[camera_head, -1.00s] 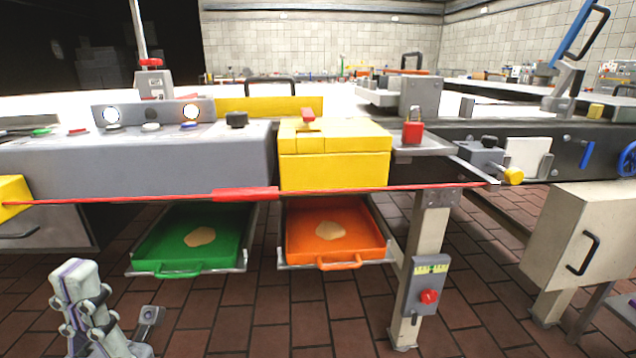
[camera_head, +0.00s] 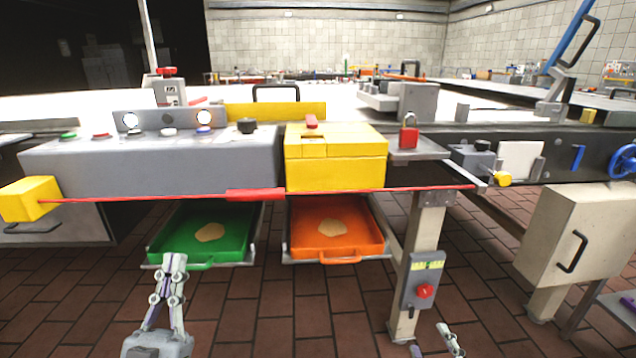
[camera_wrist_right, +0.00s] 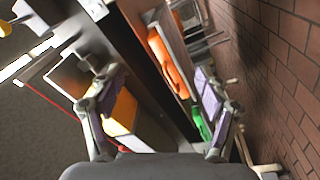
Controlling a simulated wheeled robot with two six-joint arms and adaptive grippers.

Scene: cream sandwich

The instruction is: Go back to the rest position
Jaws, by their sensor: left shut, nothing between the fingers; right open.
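My left gripper (camera_head: 174,262) is at the lower left of the head view, pointing up with its fingers together and nothing between them. It appears in front of the green tray (camera_head: 160,258), overlapping its front edge in the picture. My right gripper (camera_head: 436,336) shows only in part at the bottom of the head view, right of the post with the red button. In the right wrist view, my right gripper (camera_wrist_right: 155,90) has its two fingers wide apart, with nothing held between them.
The green tray and an orange tray (camera_head: 372,243) hang under the counter, each with a flat tan piece. A yellow box (camera_head: 335,176) and a long red bar (camera_head: 255,195) are at the counter front. A beige cabinet (camera_head: 560,230) stands right. Brick floor is open in front.

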